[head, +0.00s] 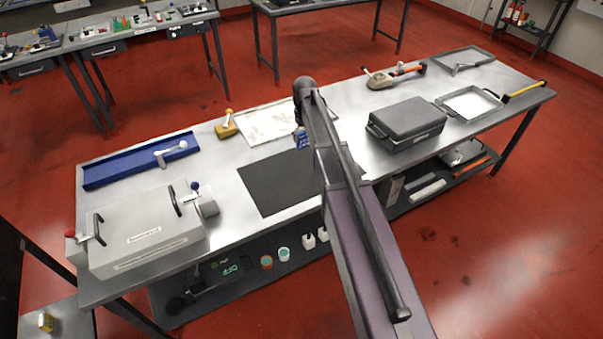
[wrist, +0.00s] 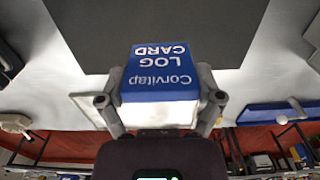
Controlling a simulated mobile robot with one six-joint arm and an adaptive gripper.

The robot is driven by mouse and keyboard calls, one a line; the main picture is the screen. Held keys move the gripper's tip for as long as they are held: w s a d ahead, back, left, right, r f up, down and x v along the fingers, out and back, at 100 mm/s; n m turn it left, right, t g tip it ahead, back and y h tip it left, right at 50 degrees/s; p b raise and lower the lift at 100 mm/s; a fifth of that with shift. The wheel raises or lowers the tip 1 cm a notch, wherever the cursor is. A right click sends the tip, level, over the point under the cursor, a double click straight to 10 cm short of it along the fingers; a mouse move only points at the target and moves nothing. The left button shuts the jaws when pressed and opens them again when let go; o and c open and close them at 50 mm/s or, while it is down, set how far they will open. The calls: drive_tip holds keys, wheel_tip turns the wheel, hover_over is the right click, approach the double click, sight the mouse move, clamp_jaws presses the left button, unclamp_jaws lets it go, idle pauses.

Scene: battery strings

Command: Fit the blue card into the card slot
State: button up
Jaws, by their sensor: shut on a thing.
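The blue card (wrist: 158,62) fills the middle of the wrist view, with "Corvitap LOG CARD" in white reading upside down and a white lower part. My gripper (wrist: 160,82) is shut on it, one finger at each side edge. In the head view a small part of the blue card (head: 301,140) shows beside my arm, above the bench near the dark mat's back edge. My arm hides most of the gripper there. I cannot pick out the card slot for certain in either view.
The steel bench carries a dark mat (head: 277,183), a cream sheet (head: 268,125), a blue tray (head: 110,173) and a yellow-handled item (head: 227,127). A large grey box (head: 145,235) stands at left, a dark grey case (head: 407,125) at right. The mat is bare.

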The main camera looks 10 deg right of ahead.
drive_tip(key=s+f+b, duration=0.5)
drive_tip(key=s, duration=0.4)
drive_tip(key=s+f+b, duration=0.5)
drive_tip(key=s+f, duration=0.1)
drive_tip(key=s, duration=0.2)
drive_tip(key=shift+s+b, duration=0.3)
drive_tip(key=shift+s, duration=0.1)
drive_tip(key=shift+f, duration=0.1)
drive_tip(key=b, duration=0.1)
approach(308, 181)
drive_tip(key=shift+s+f, duration=0.4)
drive_tip(key=shift+s, duration=0.15)
drive_tip(key=shift+w, duration=0.45)
drive_tip(key=shift+w+d+f+b, duration=0.1)
drive_tip(key=shift+w+f+b, duration=0.2)
drive_tip(key=shift+b, duration=0.2)
drive_tip(key=shift+s+f+b, duration=0.15)
drive_tip(key=shift+f+b, duration=1.4)
drive_tip(key=shift+f, duration=0.1)
